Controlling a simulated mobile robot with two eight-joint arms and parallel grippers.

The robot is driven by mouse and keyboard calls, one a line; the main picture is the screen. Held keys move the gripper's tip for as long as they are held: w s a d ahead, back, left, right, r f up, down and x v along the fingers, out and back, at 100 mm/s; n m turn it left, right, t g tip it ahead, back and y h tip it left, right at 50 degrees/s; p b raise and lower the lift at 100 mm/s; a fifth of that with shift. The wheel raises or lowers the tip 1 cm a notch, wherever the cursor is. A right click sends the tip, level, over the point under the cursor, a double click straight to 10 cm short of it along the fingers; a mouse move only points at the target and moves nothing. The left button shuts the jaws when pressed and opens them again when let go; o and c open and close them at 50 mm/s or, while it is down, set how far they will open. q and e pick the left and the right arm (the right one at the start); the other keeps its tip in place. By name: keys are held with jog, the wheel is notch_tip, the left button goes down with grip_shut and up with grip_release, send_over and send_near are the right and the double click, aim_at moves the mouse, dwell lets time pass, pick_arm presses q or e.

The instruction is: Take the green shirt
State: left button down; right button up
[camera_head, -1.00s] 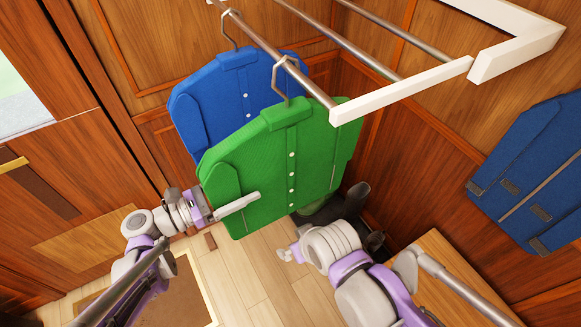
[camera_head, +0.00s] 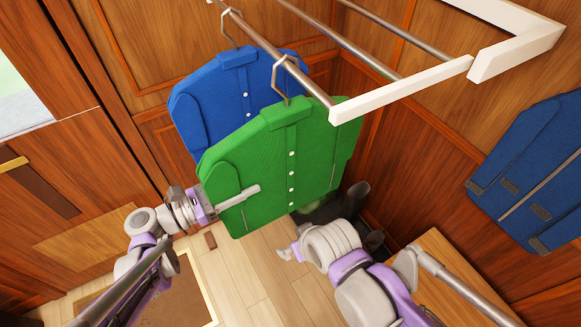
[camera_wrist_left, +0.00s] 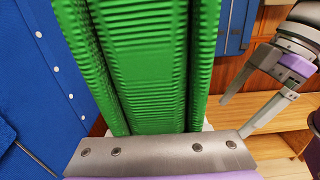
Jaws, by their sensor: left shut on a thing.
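The green shirt (camera_head: 285,160) hangs upright from a hanger on the front metal rail, with white buttons down its front. My left gripper (camera_head: 240,197) is shut on the shirt's left edge, low down, with one finger lying across the front. In the left wrist view the green cloth (camera_wrist_left: 140,60) runs edge-on between the fingers. My right gripper (camera_head: 288,254) is below the shirt, apart from it; its fingers are too small there to judge.
A blue shirt (camera_head: 240,95) hangs close behind the green one. The metal rail (camera_head: 265,48) joins a white frame (camera_head: 400,90). A blue jacket (camera_head: 530,175) is on the right wall. Dark boots (camera_head: 350,208) stand below the shirts, and a wooden bench (camera_head: 450,262) is at right.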

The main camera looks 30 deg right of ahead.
aim_at(209, 186)
pick_arm(q)
jog(key=shift+r, duration=0.15)
pick_arm(e)
jog(key=shift+r, duration=0.1)
pick_arm(q)
jog(key=shift+r+p, duration=1.2)
jog(key=shift+r, duration=1.1)
pick_arm(e)
jog(key=r, duration=0.1)
jog(key=w+r, duration=0.1)
jog(key=r, duration=0.1)
jog(key=shift+w, duration=0.1)
pick_arm(q)
jog(key=shift+a, duration=0.15)
pick_arm(e)
jog(key=shift+f, duration=0.1)
pick_arm(q)
jog(key=shift+s+a+b, duration=0.1)
jog(key=shift+a+b, duration=0.3)
jog(key=shift+a, duration=3)
pick_arm(e)
jog(key=shift+s+f, duration=0.25)
jog(key=shift+f, duration=0.2)
